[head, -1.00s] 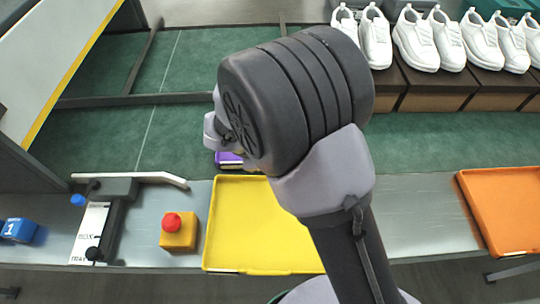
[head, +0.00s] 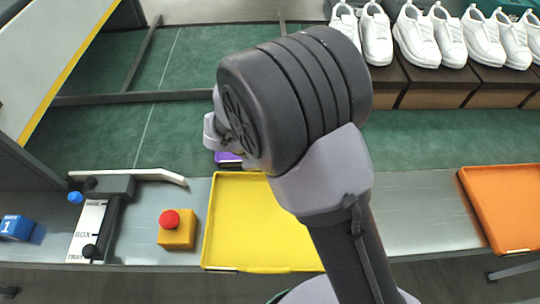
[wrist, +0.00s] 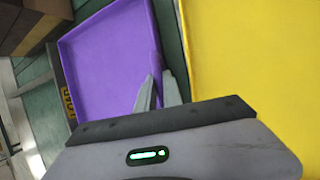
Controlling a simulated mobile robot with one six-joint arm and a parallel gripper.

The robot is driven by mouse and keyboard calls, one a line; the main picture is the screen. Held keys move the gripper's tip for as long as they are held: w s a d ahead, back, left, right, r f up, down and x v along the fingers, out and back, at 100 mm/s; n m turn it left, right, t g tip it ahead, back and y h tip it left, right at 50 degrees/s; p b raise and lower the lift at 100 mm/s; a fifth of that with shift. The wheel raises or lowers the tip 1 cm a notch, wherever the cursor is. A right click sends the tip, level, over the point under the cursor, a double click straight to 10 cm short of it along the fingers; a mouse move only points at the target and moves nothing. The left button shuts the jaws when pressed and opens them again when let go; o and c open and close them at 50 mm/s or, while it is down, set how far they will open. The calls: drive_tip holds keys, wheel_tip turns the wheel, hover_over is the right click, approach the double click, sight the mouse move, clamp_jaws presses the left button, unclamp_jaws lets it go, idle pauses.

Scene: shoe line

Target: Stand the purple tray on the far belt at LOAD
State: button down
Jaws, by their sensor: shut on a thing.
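The purple tray (wrist: 108,58) fills the upper left of the wrist view. My gripper (wrist: 157,88) is shut on its near right rim. In the head view only a small piece of the purple tray (head: 228,158) shows beneath my arm, just beyond the yellow tray; my gripper's fingers are hidden there. A LOAD label (wrist: 68,102), partly covered, shows beside the tray's left edge in the wrist view. The green far belt (head: 185,125) runs behind the grey near surface. I cannot tell whether the tray touches the belt.
A yellow tray (head: 240,225) lies close to the purple one, and an orange tray (head: 505,210) lies farther right. A red-topped yellow button box (head: 177,230) and a lever panel (head: 100,220) stand left. White shoes (head: 420,40) sit on brown boxes (head: 435,90) behind.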

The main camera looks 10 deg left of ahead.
drive_tip(key=shift+s+f, duration=0.1)
drive_tip(key=shift+f, duration=0.3)
drive_tip(key=c, duration=1.4)
unclamp_jaws()
